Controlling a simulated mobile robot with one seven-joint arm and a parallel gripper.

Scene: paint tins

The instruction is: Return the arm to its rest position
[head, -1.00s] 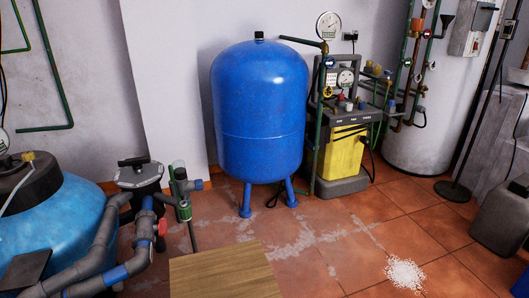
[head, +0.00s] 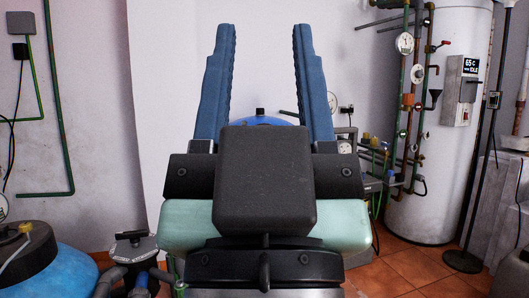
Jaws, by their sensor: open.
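My gripper (head: 264,80) fills the middle of the head view, raised close to the camera. Its two long blue fingers point up and stand wide apart. Nothing is between them but the pale wall and the top of a blue tank behind. The dark block and pale green part of my arm's end hide most of what lies behind, including nearly all of the blue tank (head: 262,121).
A white boiler (head: 430,180) with copper and green pipes stands at the right. A blue and black vessel (head: 45,262) with grey pipework is at the lower left. Tiled floor (head: 400,275) shows at the lower right.

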